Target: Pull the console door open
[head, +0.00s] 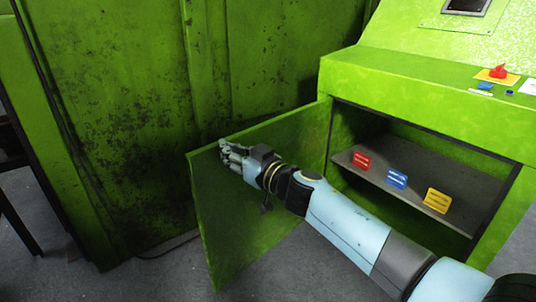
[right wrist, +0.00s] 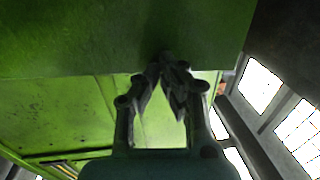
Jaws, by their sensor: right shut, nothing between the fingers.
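The green console door (head: 262,193) stands swung wide open in the head view, hinged at the left side of the console opening. The console (head: 420,92) shows an open compartment with a shelf (head: 375,176) inside. My right gripper (head: 226,150) is at the door's upper outer edge, on the inner face side. In the right wrist view the fingers (right wrist: 165,65) are closed together with nothing between them, and the green door panel (right wrist: 90,40) fills the top. Whether the fingertips touch the door, I cannot tell. My left gripper is not in view.
A red button on a yellow plate (head: 497,75) sits on the console top. A stained green machine wall (head: 120,110) rises behind the door. Grey floor (head: 320,265) is clear below.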

